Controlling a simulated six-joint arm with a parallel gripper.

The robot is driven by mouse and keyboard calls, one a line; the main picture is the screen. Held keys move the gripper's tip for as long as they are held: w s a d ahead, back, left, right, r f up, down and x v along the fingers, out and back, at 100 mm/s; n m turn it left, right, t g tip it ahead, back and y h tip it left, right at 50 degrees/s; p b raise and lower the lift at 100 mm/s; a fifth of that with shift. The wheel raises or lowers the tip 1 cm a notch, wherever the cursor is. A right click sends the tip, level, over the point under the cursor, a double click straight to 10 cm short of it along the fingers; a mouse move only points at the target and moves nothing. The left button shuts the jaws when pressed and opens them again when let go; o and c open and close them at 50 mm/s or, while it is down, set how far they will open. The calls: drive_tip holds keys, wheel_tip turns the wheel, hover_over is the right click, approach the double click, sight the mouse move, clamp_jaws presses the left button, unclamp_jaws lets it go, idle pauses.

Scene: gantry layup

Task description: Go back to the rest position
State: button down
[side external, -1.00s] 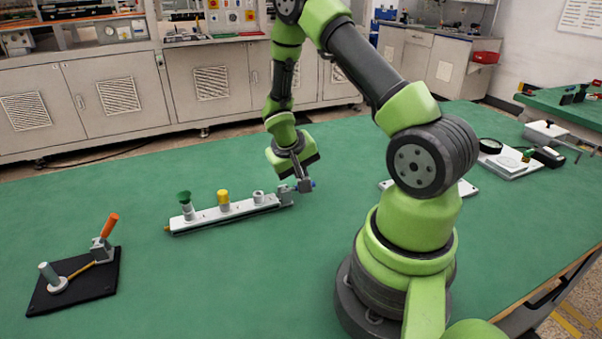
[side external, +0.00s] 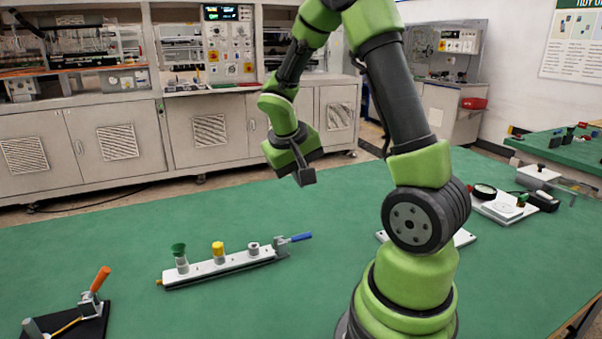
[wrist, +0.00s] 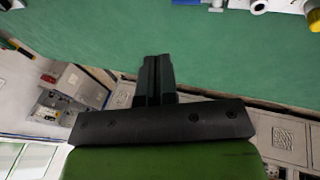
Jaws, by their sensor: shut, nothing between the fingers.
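My gripper (side external: 304,177) hangs in the air above the back part of the green table, up and behind the white rail, apart from everything. In the wrist view its two dark fingers (wrist: 158,68) are together with nothing between them. The white rail (side external: 222,266) lies on the table with a green-topped post (side external: 180,255), a yellow-topped piece (side external: 218,250) and a small grey ring piece (side external: 253,248) along it. A clamp with a blue handle (side external: 300,237) sits at the rail's right end.
A black plate (side external: 88,325) with an orange-handled lever (side external: 100,278) stands front left. White plates, a black round item (side external: 484,191) and a dark device (side external: 540,202) lie at the right. Grey cabinets (side external: 120,142) line the back. The green table (side external: 120,235) is clear between.

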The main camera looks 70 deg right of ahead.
drive_tip(key=shift+r, duration=0.25)
drive_tip(key=shift+a, duration=0.1)
drive_tip(key=s+a+r+n+t+y, duration=0.2)
drive_tip(key=a+r, duration=0.4)
drive_tip(key=a, duration=0.4)
drive_tip(key=s+a+r+n+t+y, duration=0.2)
drive_tip(key=s+a+r+t+y, duration=0.2)
drive_tip(key=a, duration=0.6)
wheel_tip(320, 180, up, 2)
drive_tip(key=shift+s+r+n+t, duration=0.25)
drive_tip(key=shift+s+t, duration=0.4)
drive_tip(key=shift+t, duration=0.55)
